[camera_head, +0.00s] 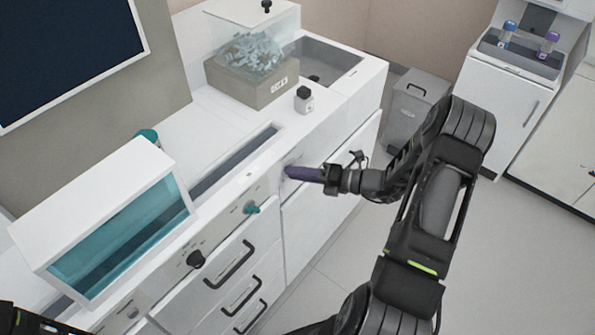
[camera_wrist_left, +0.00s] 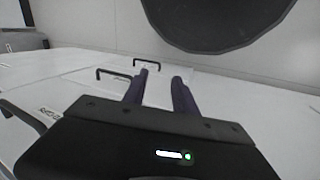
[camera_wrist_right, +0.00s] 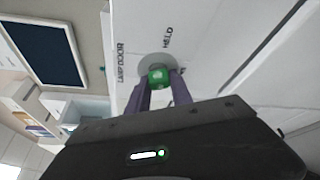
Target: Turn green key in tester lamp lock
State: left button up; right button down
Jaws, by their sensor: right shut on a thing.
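The green key (camera_wrist_right: 159,77) sits in a round grey lock (camera_wrist_right: 150,66) on a white panel, in the right wrist view. Lettering beside the lock reads "LAMP DOOR" and "HELD". My right gripper (camera_head: 290,172) reaches the front of the white counter in the head view, and its purple fingers hide the key there. In the right wrist view my right gripper (camera_wrist_right: 160,90) is shut on the key, one finger on each side. My left gripper (camera_wrist_left: 160,85) is open, with nothing between its fingers. In the head view only a dark part of my left arm shows at the lower left.
A white box with a teal window (camera_head: 120,235) stands on the counter at left. A teal knob (camera_head: 251,208) and a black knob (camera_head: 196,258) stick out of the front panel, above drawers with black handles (camera_head: 235,262). The floor (camera_head: 480,250) at right is clear.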

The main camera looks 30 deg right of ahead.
jog(key=shift+d+r, duration=0.1)
jog(key=shift+d, duration=0.05)
jog(key=shift+w+m+t+y, duration=0.1)
jog(key=shift+m+t+y, duration=0.25)
jog(key=shift+m, duration=0.75)
jog(key=shift+r+m+y, duration=0.2)
jog(key=shift+m+y, duration=0.05)
jog(key=shift+m, duration=0.75)
jog(key=c, duration=1.3)
grip_release()
jog(key=shift+d+t+y, duration=0.2)
jog(key=shift+t+y, duration=0.05)
jog(key=shift+y, duration=0.05)
jog(key=shift+c, duration=0.2)
jog(key=o, duration=0.3)
jog(key=shift+a, duration=0.1)
